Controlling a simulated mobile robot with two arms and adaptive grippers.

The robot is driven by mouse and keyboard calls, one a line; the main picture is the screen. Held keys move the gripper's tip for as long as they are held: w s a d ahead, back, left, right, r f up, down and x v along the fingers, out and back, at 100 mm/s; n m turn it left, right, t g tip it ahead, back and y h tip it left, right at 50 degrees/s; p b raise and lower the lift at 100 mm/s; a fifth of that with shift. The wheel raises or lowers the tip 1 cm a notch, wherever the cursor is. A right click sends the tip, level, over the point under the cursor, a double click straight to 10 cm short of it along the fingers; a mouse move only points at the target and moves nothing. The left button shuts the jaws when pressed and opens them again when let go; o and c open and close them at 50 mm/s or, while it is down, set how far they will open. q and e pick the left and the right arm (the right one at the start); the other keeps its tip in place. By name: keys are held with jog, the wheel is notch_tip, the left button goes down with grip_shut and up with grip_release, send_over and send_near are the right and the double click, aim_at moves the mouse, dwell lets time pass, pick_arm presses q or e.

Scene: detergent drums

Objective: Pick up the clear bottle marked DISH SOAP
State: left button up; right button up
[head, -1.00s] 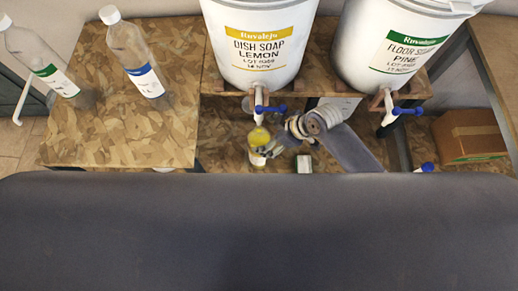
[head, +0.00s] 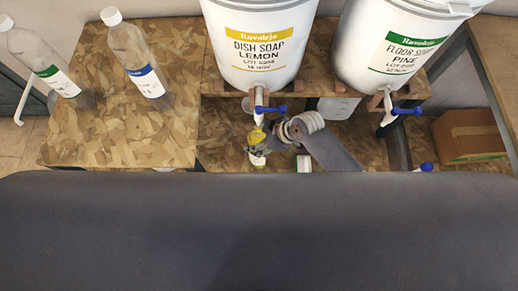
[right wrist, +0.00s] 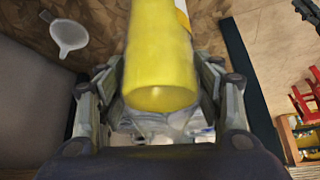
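The bottle with yellow contents (head: 257,137) stands below the tap of the lemon dish soap drum (head: 262,45). Its marking cannot be read, but a white and orange label edge shows in the right wrist view, where its yellow body (right wrist: 160,60) lies between the fingers. My right gripper (head: 262,148) is around it, with fingers on both sides; they look spread, with narrow gaps beside the yellow. Its fingers (right wrist: 162,80) partly hide the bottle in the head view. Two other clear bottles, one with a green label (head: 60,82) and one with a blue label (head: 146,80), stand at the left. My left gripper is not in view.
A floor soap drum (head: 385,40) stands at the right, its blue tap projecting forward. A small white box (head: 304,163) and a blue-capped item (head: 425,167) are near the right gripper. A cardboard box (head: 470,135) is further right. A pale funnel-like thing (right wrist: 70,36) lies beside the bottle.

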jog(key=c, duration=0.4)
jog(key=shift+w+r, duration=0.1)
grip_shut()
